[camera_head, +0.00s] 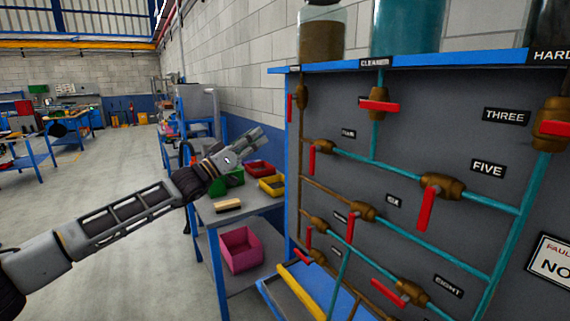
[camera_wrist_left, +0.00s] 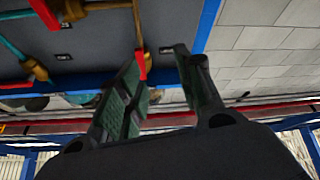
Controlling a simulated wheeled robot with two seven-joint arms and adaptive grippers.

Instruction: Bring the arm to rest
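My left arm comes in from the lower left in the head view, stretched out toward the panel. Its gripper (camera_head: 250,143) is in the air in front of the side bench, left of the panel's edge. In the left wrist view the gripper (camera_wrist_left: 158,62) has its two fingers apart with nothing between them. The grey valve panel (camera_head: 420,120) with its blue frame, pipes and red-handled valves is apart from the gripper. In the wrist view the panel (camera_wrist_left: 100,45) shows upside down beyond the fingers. My right gripper is out of view.
A bench holds a green bin (camera_head: 228,182), red bin (camera_head: 259,168), yellow bin (camera_head: 271,186) and a brush (camera_head: 228,206). A pink bin (camera_head: 240,250) sits on the shelf below. Jars stand on the panel's top ledge. Open floor (camera_head: 110,180) lies at the left.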

